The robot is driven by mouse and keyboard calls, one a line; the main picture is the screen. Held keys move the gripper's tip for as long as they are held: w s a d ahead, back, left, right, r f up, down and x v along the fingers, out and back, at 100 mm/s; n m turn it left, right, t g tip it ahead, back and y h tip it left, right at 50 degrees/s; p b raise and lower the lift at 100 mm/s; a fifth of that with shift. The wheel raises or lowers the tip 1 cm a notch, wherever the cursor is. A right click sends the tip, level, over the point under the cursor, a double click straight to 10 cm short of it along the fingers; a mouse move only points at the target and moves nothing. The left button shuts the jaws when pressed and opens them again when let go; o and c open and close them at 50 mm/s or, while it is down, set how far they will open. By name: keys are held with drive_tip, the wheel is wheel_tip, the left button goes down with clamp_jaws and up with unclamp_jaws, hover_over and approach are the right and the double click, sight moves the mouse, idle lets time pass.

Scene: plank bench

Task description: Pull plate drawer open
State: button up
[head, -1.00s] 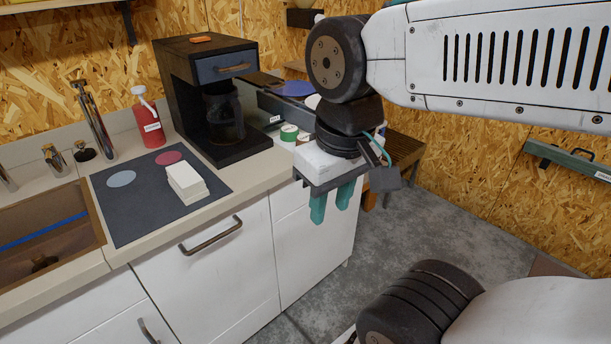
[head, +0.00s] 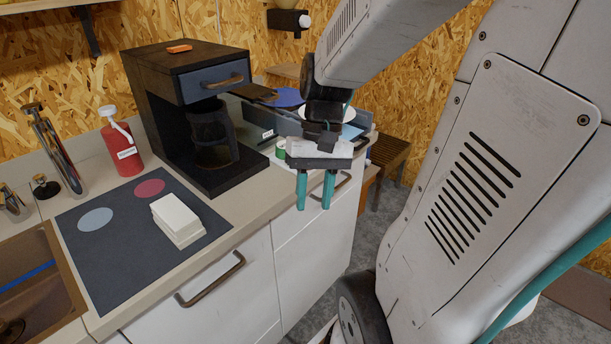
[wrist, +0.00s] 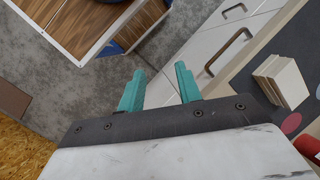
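My gripper (head: 315,205) is open and empty, with two teal fingers pointing down in front of the counter's right part. Two white cabinet fronts sit below the counter. The nearer front (head: 235,300) has a dark bar handle (head: 212,280). The right front (head: 310,245) has a handle (head: 345,184) partly behind my gripper. I cannot tell which is the plate drawer.
On the counter are a dark coffee machine (head: 190,115), a red bottle (head: 122,148), a dark mat (head: 110,265) with pale blocks (head: 178,220), and a sink (head: 40,290) at left. A slatted wooden bench (head: 390,150) stands behind. Grey floor (head: 365,235) is open right of the cabinets.

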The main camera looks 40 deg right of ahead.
drive_tip(key=w+d+f+m+t+y, duration=0.2)
drive_tip(key=w+d+f+m+y, duration=0.2)
drive_tip(key=d+f+y, duration=0.35)
drive_tip(key=m+t+h, duration=0.4)
drive_tip(key=t, duration=1)
approach(338, 187)
drive_tip(key=w+f, duration=0.1)
drive_tip(key=w, duration=0.2)
drive_tip(key=x, duration=0.7)
drive_tip(key=shift+w+a+f, duration=0.1)
drive_tip(key=shift+a+f, duration=0.05)
drive_tip(key=shift+a, duration=0.2)
clamp_jaws()
